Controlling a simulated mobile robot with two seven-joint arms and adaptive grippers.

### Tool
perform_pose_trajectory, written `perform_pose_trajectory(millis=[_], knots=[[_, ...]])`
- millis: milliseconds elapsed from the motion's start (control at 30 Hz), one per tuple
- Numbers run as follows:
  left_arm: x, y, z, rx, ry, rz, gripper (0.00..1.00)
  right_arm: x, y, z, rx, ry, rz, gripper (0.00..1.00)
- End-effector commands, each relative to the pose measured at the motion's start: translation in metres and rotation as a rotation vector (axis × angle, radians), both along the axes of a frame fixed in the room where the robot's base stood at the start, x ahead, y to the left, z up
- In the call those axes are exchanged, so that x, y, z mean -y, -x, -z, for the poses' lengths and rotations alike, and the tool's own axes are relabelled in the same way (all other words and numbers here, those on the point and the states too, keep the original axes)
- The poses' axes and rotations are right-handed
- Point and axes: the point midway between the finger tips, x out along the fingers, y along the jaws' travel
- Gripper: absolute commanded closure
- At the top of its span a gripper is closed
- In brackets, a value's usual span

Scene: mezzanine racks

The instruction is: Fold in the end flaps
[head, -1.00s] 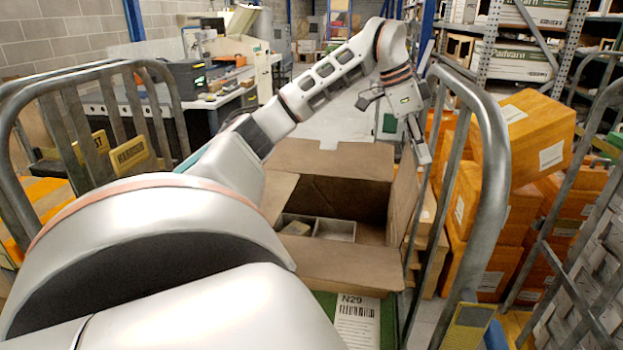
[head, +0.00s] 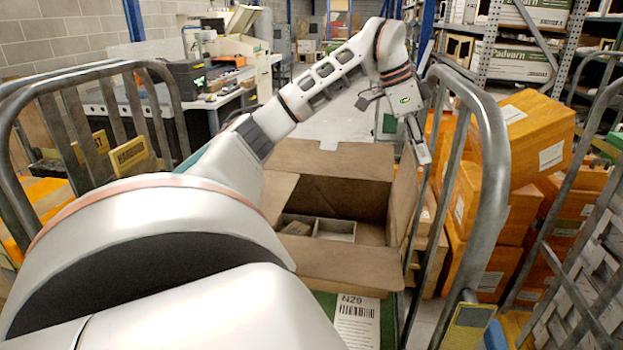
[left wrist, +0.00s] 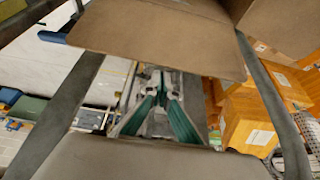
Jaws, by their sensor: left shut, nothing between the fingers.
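An open cardboard box (head: 350,265) stands in the middle of the head view, with trays inside. Its far flap (head: 325,158) stands out at the back and its near flap slopes out toward me. The left end flap (head: 279,194) is spread outward. The right end flap (head: 404,195) stands up beside the cage bars. My left gripper (head: 423,154) is above and just beyond the right end flap, pointing down, shut and empty. Its green fingers (left wrist: 160,100) show in the left wrist view, below a cardboard flap (left wrist: 160,28). My right gripper is not in view.
Metal cage rails (head: 490,150) rise close on the right of the box, near my gripper. Orange cartons (head: 530,135) are stacked beyond them. A labelled green surface (head: 390,320) lies in front of the box. Floor behind the box is clear.

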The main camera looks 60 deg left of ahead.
Motion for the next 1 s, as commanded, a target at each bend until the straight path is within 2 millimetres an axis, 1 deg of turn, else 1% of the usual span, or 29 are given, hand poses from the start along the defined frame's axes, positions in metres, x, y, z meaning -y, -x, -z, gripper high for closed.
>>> perform_pose_trajectory(millis=[367,1000], knots=[[0.0,0.0,0.003,0.0,0.0,0.0,1.0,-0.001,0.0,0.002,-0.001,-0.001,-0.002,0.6],[0.0,0.0,0.032,0.0,0.0,0.0,1.0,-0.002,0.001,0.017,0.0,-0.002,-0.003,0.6]])
